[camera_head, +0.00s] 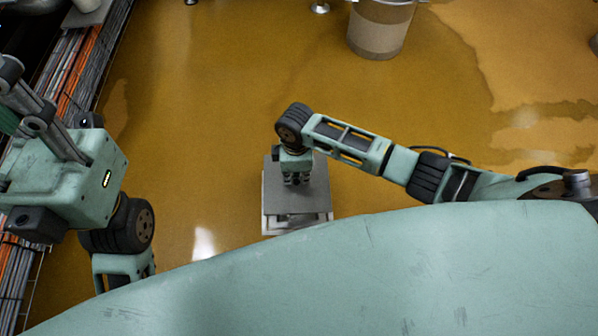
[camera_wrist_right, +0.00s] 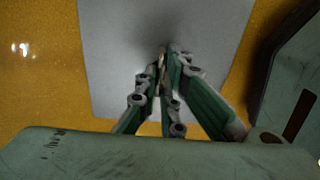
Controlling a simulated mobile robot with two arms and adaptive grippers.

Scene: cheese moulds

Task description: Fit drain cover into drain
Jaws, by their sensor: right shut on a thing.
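A flat grey square plate, which I take as the drain cover (camera_head: 318,202), lies under my right gripper (camera_head: 297,181). The right gripper points down and is shut at the middle of the plate. The part it grips is hidden by the fingers. In the right wrist view the plate (camera_wrist_right: 110,60) fills the space behind the nearly joined fingers (camera_wrist_right: 166,58). A pale frame (camera_head: 284,228) shows below the plate's near edge; I cannot tell if it is the drain or if the plate touches it. My left gripper (camera_head: 30,105) is at the left edge, its fingertips not clear.
The floor (camera_head: 190,130) is glossy yellow-brown and mostly clear around the plate. A grey bucket-like container (camera_head: 382,28) stands at the top. Orange and grey cables (camera_head: 75,65) run along the left side.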

